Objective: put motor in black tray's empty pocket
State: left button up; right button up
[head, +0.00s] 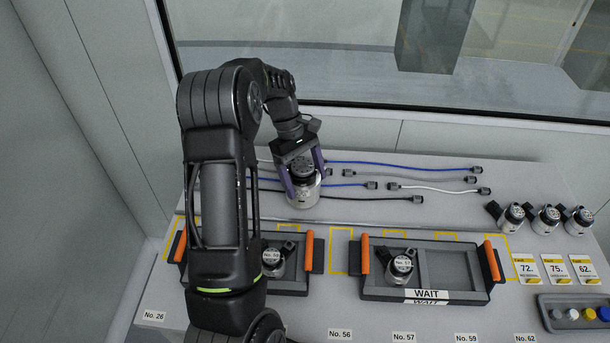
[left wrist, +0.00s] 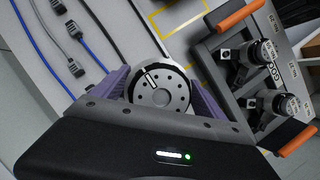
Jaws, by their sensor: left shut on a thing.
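My left gripper (head: 303,182) is shut on a silver motor with a dark round top (head: 302,197), over the back of the table. The left wrist view shows the motor's round face (left wrist: 162,92) between the purple fingers. I cannot tell whether its base touches the table. The black tray with the WAIT label (head: 426,295) stands in front and to the right. Its left pocket holds a motor (head: 402,265); its right pocket (head: 447,270) is empty. Another black tray (head: 292,289), partly hidden by my arm, holds a motor (head: 272,262). My right gripper is not in view.
Several blue, white and black cables (head: 400,168) lie behind and beside the held motor. Several motors (head: 545,218) stand at the right above yellow number cards (head: 554,269). A grey box with coloured caps (head: 575,313) is at front right. Orange handles (head: 491,261) rise at the tray ends.

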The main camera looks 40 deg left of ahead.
pick_arm(q)
jog(key=shift+f+p, duration=0.4)
jog(key=shift+f, duration=0.95)
jog(key=shift+w+f, duration=0.1)
jog(key=shift+f, duration=0.3)
jog(key=shift+f, duration=0.15)
jog(key=o, duration=2)
